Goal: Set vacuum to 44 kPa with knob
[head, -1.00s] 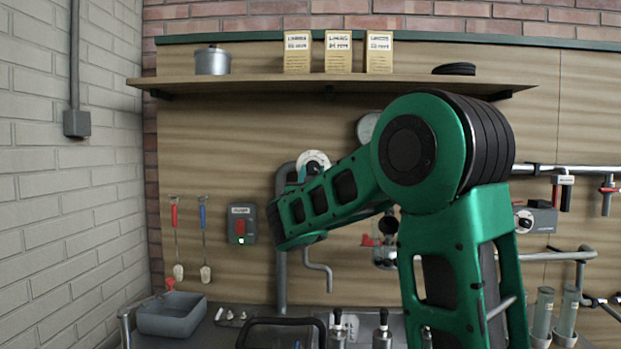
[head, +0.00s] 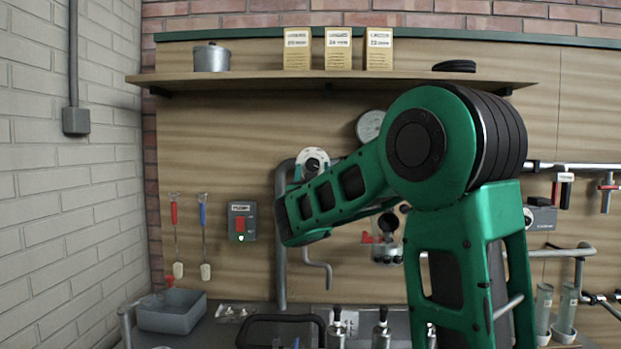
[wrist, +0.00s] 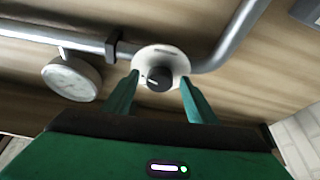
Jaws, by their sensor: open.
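In the wrist view a dark round knob (wrist: 159,78) with a light pointer line sits on a pale round dial plate (wrist: 174,59), mounted on the grey pipe. My gripper (wrist: 157,94) is open, its two green fingers on either side of the knob with visible gaps. Whether the fingertips reach the knob's depth I cannot tell. A round white gauge (wrist: 71,78) is on the pipe in the wrist view. The gauge also shows in the head view (head: 370,126), partly behind my arm; its reading is too small.
A grey pipe (head: 281,240) runs down the wooden panel beside the dial. A switch box (head: 242,222) with a red button and green light is to its left. A shelf (head: 300,81) with several boxes and a pot is above. A grey basin (head: 172,312) stands lower left.

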